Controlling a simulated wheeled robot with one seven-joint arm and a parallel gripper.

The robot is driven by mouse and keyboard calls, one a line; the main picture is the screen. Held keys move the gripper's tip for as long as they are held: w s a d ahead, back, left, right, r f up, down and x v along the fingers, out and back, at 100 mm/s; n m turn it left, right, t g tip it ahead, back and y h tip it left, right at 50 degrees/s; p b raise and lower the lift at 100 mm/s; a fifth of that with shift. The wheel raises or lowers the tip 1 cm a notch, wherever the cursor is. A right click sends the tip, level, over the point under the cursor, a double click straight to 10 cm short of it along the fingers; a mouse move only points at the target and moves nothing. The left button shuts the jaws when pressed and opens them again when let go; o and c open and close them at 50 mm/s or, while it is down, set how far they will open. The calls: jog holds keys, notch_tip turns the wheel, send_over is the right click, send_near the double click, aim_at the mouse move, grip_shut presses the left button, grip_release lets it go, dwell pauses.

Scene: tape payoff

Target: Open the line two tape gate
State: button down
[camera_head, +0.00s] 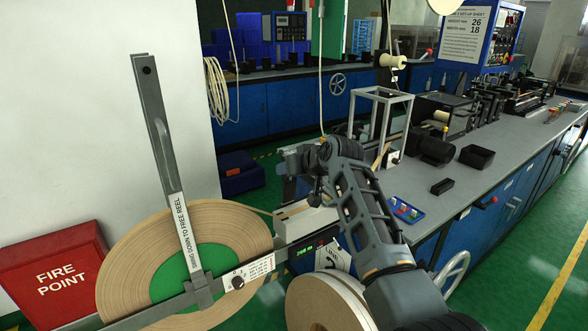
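The tape gate (178,200) is a long grey bar labelled "SWING DOWN TO FREE REEL". It stands raised, leaning left, in front of a brown tape reel (240,228) with a green centre. Its lower end meets a grey rail (150,312) that slants across the reel's lower part. A tag with a large "2" (332,257) hangs near the rail's right end. My gripper (289,152) is at the end of my raised arm, right of the reel and well apart from the gate bar. Its fingers are small and dark, so their opening is unclear.
A second reel (318,305) stands at the bottom, partly behind my arm. A red fire point box (54,272) is at left. A grey-topped workbench (460,190) with machines runs along the right. Green floor (535,260) is clear at far right.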

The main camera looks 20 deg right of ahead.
jog(key=shift+a, duration=0.2)
jog(key=c, duration=0.5)
grip_release()
jog(key=shift+c, duration=0.2)
jog(key=shift+d, duration=0.1)
jog(key=v, duration=0.8)
jog(key=shift+b, duration=0.4)
jog(key=shift+f, duration=0.1)
